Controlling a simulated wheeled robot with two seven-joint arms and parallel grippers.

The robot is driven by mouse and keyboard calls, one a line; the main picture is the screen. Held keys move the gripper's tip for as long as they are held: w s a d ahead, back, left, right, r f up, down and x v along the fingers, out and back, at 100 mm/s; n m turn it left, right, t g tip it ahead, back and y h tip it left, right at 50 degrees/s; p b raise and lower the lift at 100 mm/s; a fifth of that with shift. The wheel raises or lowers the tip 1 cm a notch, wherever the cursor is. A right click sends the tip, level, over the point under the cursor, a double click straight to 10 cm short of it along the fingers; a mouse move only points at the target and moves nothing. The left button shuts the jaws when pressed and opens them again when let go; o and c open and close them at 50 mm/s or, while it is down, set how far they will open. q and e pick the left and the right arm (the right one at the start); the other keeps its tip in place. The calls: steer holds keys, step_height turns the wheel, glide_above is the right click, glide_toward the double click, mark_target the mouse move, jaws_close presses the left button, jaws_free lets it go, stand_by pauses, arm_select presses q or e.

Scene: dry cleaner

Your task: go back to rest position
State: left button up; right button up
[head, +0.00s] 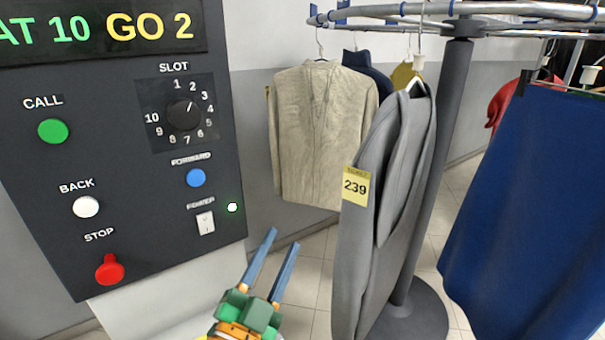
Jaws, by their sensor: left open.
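My left gripper (273,265) shows at the bottom middle of the head view, with two blue fingers pointing up. The fingers are apart with nothing between them. It is below and to the right of the control panel (130,215), in front of the floor and wall, and appears clear of the panel. My right gripper is not in view.
The dark panel carries a slot dial (185,115), several buttons and a red stop knob (110,270). Its display reads "AT 10 GO 2". A rail (400,22) on a dark post holds a grey jacket (372,240) tagged 239, a beige shirt (318,130) and a blue garment (530,200).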

arm_select(q)
steer(key=s+a+f+n+g+y, duration=0.3)
steer(key=a+f+n+g+y, duration=0.15)
steer(key=f, duration=0.55)
steer(key=s+a+f+n+g+y, duration=0.2)
steer(key=a+f+n+g+y, duration=0.3)
steer(key=f, duration=0.5)
steer(key=s+a+f+g+h, duration=0.25)
steer(key=s+f+g, duration=0.6)
steer(key=s, duration=0.65)
steer(key=s+a+f+y, duration=0.1)
steer(key=s+f, duration=0.1)
steer(key=f, duration=0.8)
steer(key=s+f, duration=0.2)
steer(key=f, duration=0.8)
steer(key=s+a+f+g, duration=0.1)
steer(key=s+a+f, duration=0.1)
steer(key=s+f, duration=0.6)
steer(key=s, duration=0.3)
steer(key=shift+s+f, duration=0.2)
steer(key=shift+f, duration=0.05)
